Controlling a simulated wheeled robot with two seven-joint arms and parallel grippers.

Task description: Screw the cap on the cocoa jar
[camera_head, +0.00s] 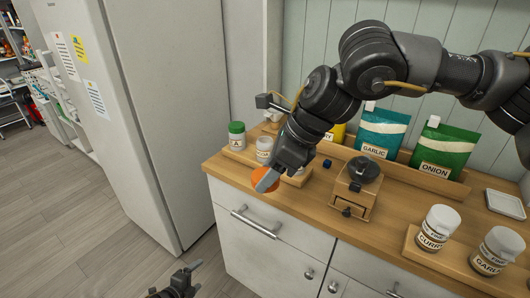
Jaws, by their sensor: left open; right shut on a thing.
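The cocoa jar (263,156) is a small pale jar at the left of the counter, its label partly hidden by my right gripper. My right gripper (266,180) reaches in from the right and is shut on an orange round cap (257,173). The cap is in front of the jar in the picture, apart from its top, near the counter's front edge. Its exact height above the counter is hard to tell. My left gripper (188,277) is open and empty at the bottom of the picture, over the floor in front of the cabinet.
A green-capped jar (236,136) stands left of the cocoa jar. A wooden grinder (354,190), garlic pouch (382,133) and onion pouch (441,149) are to the right. The curry jar (436,230) and another jar (494,252) stand front right. A refrigerator (180,100) stands left.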

